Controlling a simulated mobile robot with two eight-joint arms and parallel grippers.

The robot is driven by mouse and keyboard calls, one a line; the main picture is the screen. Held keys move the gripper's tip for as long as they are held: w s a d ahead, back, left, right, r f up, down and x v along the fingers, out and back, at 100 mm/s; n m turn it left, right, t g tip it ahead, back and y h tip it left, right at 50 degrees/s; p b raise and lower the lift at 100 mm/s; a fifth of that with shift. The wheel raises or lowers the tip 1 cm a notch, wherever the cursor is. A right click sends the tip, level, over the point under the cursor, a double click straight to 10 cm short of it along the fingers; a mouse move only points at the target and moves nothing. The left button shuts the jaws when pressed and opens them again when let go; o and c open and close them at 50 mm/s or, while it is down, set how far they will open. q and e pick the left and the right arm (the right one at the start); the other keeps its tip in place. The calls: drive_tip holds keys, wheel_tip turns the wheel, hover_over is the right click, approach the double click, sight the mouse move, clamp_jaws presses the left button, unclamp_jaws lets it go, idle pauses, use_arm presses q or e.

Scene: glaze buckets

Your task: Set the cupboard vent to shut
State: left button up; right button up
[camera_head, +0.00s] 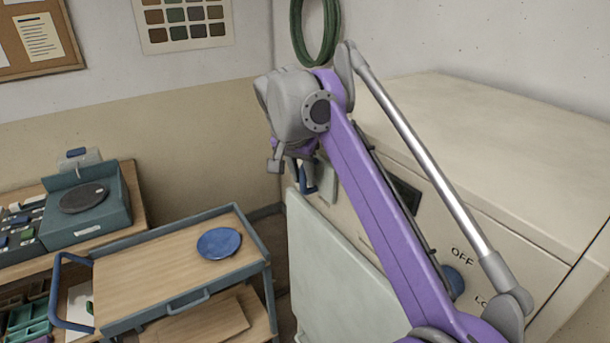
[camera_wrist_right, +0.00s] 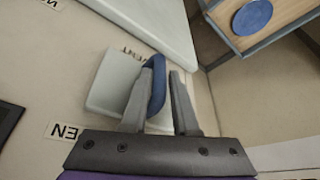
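The vent's blue lever (camera_wrist_right: 156,84) stands out from a pale plate (camera_wrist_right: 105,84) on the cupboard side in the right wrist view. In the head view the lever (camera_head: 309,178) shows just beyond my right gripper (camera_head: 291,168). My right gripper (camera_wrist_right: 163,73) is open around the lever. The lever lies against or very close to the left finger, with a gap to the right finger. A partly hidden label (camera_wrist_right: 132,52) sits by the plate, and another ending in "EN" (camera_wrist_right: 64,131) lies lower left. My left gripper is out of view.
The cream cupboard (camera_head: 500,130) fills the right, with a blue dial (camera_head: 453,281) by "OFF", partly behind my arm. A trolley (camera_head: 150,290) with a blue plate (camera_head: 219,243) is at left. A green hose (camera_head: 297,30) hangs above.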

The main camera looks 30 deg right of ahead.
drive_tip(key=shift+o, duration=0.4)
drive_tip(key=shift+w+a, duration=0.1)
drive_tip(key=shift+w, duration=0.1)
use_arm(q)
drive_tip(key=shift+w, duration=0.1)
use_arm(e)
drive_tip(key=shift+s, duration=0.1)
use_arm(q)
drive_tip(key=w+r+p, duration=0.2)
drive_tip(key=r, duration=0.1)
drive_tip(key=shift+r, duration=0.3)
use_arm(e)
drive_tip(key=v, duration=1)
drive_tip(key=shift+r, duration=0.35)
drive_tip(key=shift+s, duration=0.1)
drive_tip(key=shift+f, duration=0.1)
